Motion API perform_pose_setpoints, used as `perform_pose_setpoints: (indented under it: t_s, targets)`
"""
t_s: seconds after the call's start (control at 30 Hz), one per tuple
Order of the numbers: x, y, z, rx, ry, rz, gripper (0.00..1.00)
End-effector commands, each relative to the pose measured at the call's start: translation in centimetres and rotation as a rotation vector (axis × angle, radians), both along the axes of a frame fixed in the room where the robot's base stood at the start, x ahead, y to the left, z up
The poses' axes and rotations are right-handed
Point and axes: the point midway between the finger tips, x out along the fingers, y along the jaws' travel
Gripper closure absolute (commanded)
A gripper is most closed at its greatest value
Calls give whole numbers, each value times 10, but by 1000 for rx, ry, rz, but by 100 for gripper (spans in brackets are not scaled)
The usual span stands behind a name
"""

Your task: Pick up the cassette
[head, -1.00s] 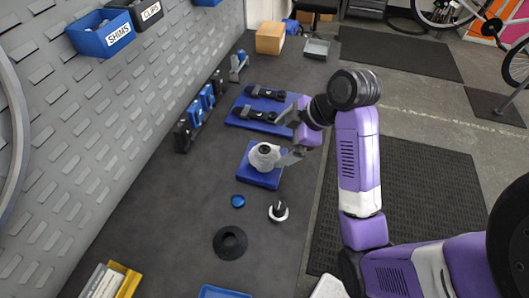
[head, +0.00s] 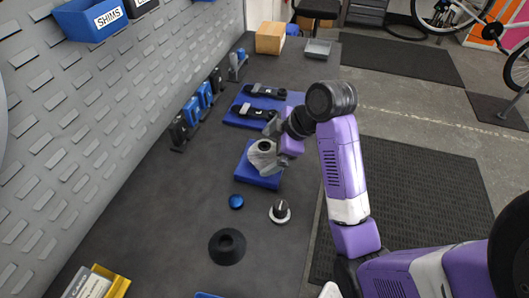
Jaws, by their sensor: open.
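The cassette, which I take to be the grey rounded, cone-like part (head: 259,156), sits on a small blue mat (head: 262,181) on the dark bench. My gripper (head: 268,150) is over the cassette from the right with its jaws apart. One finger shows on the far side and one on the near side, and they partly cover the cassette. I cannot tell whether the fingers touch it.
A larger blue mat (head: 237,122) with black tools lies just behind. Blue and black items (head: 198,104) line the wall side.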

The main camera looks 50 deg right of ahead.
Motion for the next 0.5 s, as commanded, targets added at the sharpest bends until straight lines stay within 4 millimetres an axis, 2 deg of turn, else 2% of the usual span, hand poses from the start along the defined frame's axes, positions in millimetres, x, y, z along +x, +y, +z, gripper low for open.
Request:
perform_pose_setpoints:
  t_s: [0.17,0.5]
  targets:
    - [0,0,0,-1,-1,0,0]
    - [0,0,0,0,0,0,65]
